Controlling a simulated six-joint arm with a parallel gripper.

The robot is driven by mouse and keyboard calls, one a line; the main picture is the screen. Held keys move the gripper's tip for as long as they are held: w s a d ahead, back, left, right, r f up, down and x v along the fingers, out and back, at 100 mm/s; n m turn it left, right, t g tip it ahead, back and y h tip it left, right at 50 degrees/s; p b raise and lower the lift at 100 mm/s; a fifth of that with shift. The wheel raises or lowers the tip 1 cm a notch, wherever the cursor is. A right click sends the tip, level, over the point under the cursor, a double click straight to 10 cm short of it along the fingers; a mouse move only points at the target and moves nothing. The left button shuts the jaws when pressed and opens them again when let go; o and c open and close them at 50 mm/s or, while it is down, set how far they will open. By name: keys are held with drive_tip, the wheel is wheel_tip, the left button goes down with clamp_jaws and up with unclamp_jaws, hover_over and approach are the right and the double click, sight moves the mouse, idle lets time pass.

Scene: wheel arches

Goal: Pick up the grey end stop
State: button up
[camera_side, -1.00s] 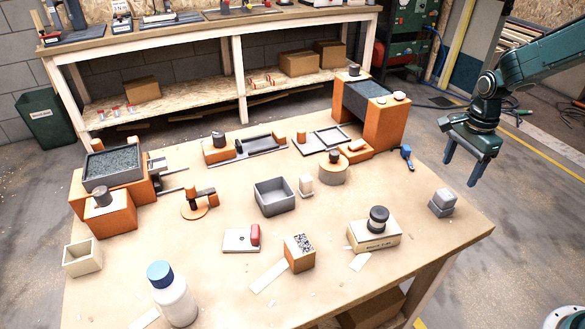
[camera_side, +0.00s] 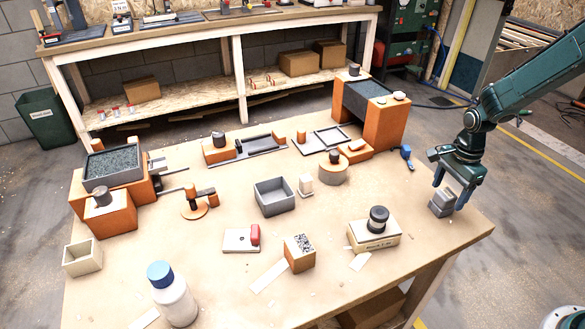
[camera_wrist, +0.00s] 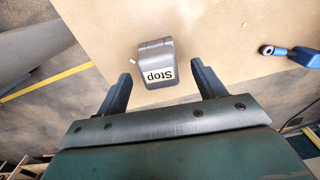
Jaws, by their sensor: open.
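The grey end stop (camera_side: 441,203) sits on the table near its right edge. It is a small grey block, and in the wrist view the end stop (camera_wrist: 156,62) shows a light label reading "Stop". My gripper (camera_side: 449,196) is open and lowered over the block in the side view. In the wrist view my gripper (camera_wrist: 161,82) has its two fingers apart, one to each side of the block, with a gap on both sides. The fingers partly cover the block in the side view.
A blue tool (camera_side: 406,155) lies at the table's right edge, behind the end stop. A box with a black knob (camera_side: 374,238) stands to the left. The tabletop (camera_side: 425,240) right around the end stop is clear.

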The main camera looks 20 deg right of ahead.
sight(447, 193)
drive_tip(key=shift+a+f, duration=0.15)
drive_tip(key=shift+f, duration=1.8)
drive_tip(key=c, duration=1.1)
drive_tip(key=shift+r, duration=0.2)
wheel_tip(447, 193, up, 20)
drive_tip(key=shift+f, duration=0.15)
